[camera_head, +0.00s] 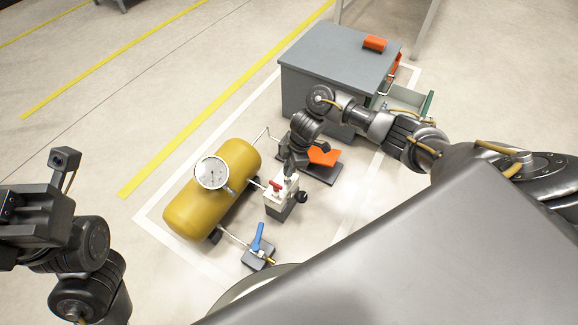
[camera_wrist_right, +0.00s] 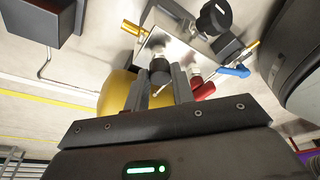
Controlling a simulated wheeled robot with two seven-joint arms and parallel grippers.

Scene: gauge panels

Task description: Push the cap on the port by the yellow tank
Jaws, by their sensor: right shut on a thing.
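The yellow tank (camera_head: 197,214) lies on the floor with a round white gauge (camera_head: 212,173) on it. Next to it stands a pale valve block (camera_head: 279,197) with a red handle (camera_head: 276,184) and a black knob (camera_head: 301,196). My right gripper (camera_head: 290,172) reaches down over the block. In the right wrist view its fingers (camera_wrist_right: 164,88) are shut on a black cap (camera_wrist_right: 160,72), which is right at the block's face (camera_wrist_right: 183,50). The port is hidden behind the cap, so I cannot tell how far on it sits. My left gripper (camera_head: 30,215) is partly visible at the left edge; its fingertips do not show.
A blue lever valve (camera_head: 258,238) is in front of the block. An orange piece on a dark base (camera_head: 322,157) sits behind it. A grey cabinet (camera_head: 335,62) with an open drawer stands at the back. Open floor lies left of the tank.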

